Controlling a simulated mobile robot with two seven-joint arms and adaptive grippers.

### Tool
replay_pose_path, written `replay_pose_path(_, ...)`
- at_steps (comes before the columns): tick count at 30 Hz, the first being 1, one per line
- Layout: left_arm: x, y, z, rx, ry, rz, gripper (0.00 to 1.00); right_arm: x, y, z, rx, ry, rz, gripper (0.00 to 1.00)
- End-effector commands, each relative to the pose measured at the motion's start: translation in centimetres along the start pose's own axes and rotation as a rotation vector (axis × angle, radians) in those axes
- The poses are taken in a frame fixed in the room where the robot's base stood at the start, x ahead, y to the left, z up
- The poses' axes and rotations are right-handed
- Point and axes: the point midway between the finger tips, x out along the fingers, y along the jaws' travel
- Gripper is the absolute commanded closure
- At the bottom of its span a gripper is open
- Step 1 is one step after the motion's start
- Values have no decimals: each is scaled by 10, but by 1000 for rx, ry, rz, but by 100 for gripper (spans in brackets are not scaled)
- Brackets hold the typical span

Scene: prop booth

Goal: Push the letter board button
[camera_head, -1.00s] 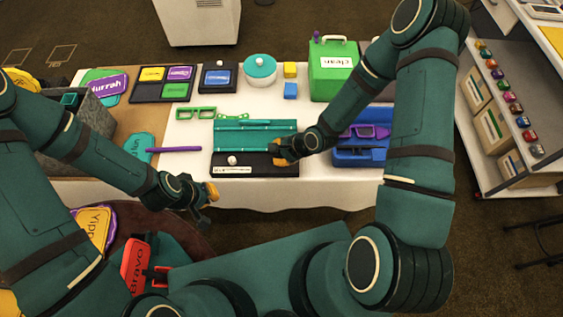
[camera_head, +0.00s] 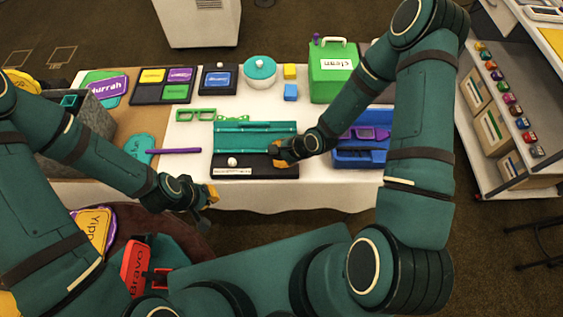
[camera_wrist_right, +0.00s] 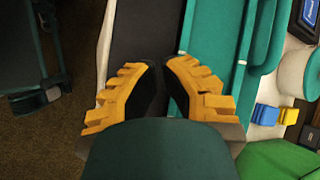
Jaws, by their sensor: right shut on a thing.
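The letter board (camera_head: 240,137) is a teal panel with a black front ledge (camera_head: 252,172) on the white table. A small round white knob, apparently the button (camera_head: 232,161), and a white strip are on the ledge's left part. My right gripper (camera_head: 277,156) is at the ledge's right end, away from the white knob. In the right wrist view its fingertips (camera_wrist_right: 166,72) nearly meet over the black ledge (camera_wrist_right: 148,30); what lies between them is hidden. My left gripper (camera_head: 210,196) hangs in front of the table edge, and its finger opening is unclear.
Green glasses (camera_head: 195,114) and a purple stick (camera_head: 175,150) lie left of the board. A blue tray (camera_head: 358,155) with purple glasses stands at right. Behind are a teal-lidded pot (camera_head: 260,72) and a green box (camera_head: 333,82). The white cloth in front is clear.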

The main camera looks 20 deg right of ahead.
Motion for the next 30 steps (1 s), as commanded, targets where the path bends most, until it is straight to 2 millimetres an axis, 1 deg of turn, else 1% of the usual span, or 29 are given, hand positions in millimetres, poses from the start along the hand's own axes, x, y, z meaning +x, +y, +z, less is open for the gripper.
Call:
replay_pose_path(7,0,0,0,0,0,0,100,0,0,0,0,0,0,100)
replay_pose_path(17,8,-3,1,0,0,0,100,8,4,-4,1,0,0,100)
replay_pose_path(30,5,-2,1,0,0,0,100,4,2,-3,1,1,0,100)
